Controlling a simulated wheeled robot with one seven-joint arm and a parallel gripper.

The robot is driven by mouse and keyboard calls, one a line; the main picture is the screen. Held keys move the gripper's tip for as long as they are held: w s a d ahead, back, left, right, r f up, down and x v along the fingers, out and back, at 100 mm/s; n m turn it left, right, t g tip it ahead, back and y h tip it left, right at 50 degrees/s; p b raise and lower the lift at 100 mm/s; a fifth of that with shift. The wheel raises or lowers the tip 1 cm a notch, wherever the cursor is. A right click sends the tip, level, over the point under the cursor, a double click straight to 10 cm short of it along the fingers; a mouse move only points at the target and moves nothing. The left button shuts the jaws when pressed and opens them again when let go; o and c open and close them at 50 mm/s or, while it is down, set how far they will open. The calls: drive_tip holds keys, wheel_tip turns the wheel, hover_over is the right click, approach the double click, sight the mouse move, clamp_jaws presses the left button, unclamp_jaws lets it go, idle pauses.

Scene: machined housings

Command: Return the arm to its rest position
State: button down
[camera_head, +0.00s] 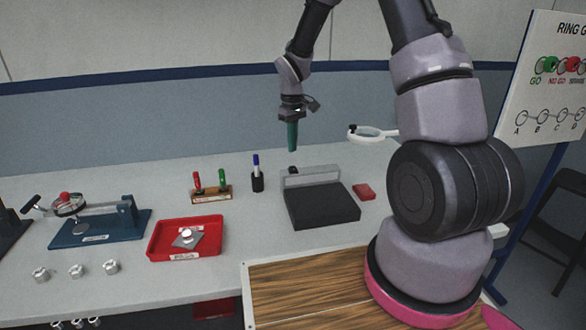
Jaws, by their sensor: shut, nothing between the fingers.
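My arm rises at the right of the head view and bends over at the top of the frame. My gripper (292,137) hangs at the upper middle, pointing down, above the back of the bench and behind the black block. Its greenish fingers are together with nothing visible between them. It is clear of everything on the bench.
The bench (130,187) holds a red tray (213,249) with a metal part, a blue fixture (95,228), a pen stand (212,192), a marker cup (257,180), a black block (322,207) and several metal housings (77,271). A signboard (552,75) stands right.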

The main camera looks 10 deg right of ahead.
drive_tip(key=shift+r, duration=0.7)
drive_tip(key=s+d+r+m+t, duration=0.2)
drive_tip(key=s+r, duration=0.2)
drive_tip(key=r, duration=0.5)
drive_tip(key=s+d+r+m+t, duration=0.1)
drive_tip(key=s+d+r+m, duration=0.1)
drive_tip(key=s+r, duration=0.5)
drive_tip(key=s+d+r+m+t+y, duration=0.1)
drive_tip(key=s+r+m+t, duration=0.3)
drive_tip(key=s+r, duration=0.8)
drive_tip(key=s+m+y, duration=0.1)
drive_tip(key=s+m, duration=0.1)
drive_tip(key=s, duration=0.2)
drive_tip(key=shift+d+r, duration=0.2)
drive_tip(key=shift+d, duration=0.2)
